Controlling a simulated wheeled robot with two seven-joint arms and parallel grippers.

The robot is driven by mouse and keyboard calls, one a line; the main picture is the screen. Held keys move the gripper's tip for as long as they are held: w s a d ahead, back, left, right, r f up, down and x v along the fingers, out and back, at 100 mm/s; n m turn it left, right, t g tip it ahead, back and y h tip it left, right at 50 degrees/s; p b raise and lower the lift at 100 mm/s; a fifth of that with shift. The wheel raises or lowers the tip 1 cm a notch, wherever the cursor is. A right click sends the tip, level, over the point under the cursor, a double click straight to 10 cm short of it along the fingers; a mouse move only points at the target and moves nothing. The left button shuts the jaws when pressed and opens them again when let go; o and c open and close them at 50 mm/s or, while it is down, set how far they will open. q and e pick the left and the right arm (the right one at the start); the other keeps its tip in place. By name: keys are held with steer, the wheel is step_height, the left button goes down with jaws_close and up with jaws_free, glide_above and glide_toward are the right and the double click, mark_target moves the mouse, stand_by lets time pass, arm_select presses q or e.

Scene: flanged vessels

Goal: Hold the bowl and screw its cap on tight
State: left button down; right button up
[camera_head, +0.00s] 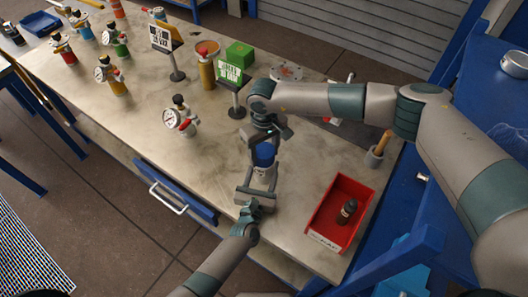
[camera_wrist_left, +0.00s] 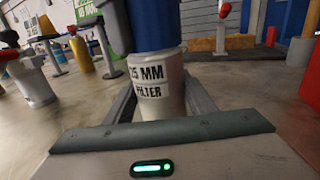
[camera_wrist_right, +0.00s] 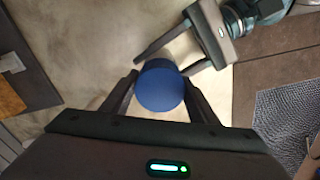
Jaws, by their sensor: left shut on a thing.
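The bowl (camera_head: 262,172) is a pale upright cylinder with a "25 MM FILTER" label in the left wrist view (camera_wrist_left: 160,105). My left gripper (camera_head: 259,184) is shut on it, with a finger on each side, above the table's front part. The blue cap (camera_head: 263,155) sits over the bowl's top and meets it in the left wrist view (camera_wrist_left: 152,25). Its round top faces my right wrist camera (camera_wrist_right: 160,87). My right gripper (camera_head: 262,141) is above, with its fingers on either side of the cap. Whether they press on it is unclear. The threads are hidden.
A red tray (camera_head: 323,222) with a dark bottle (camera_head: 346,211) stands to the right. A gauge fitting (camera_head: 180,118) and a sign stand (camera_head: 236,100) are to the left and behind. Several flanged vessels stand at far left. The table's front left is clear.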

steer(key=m, duration=0.6)
steer(key=shift+m, duration=0.3)
steer(key=o, duration=1.1)
steer(key=shift+o, duration=0.2)
steer(key=shift+r, duration=2.25)
steer(key=shift+c, duration=0.4)
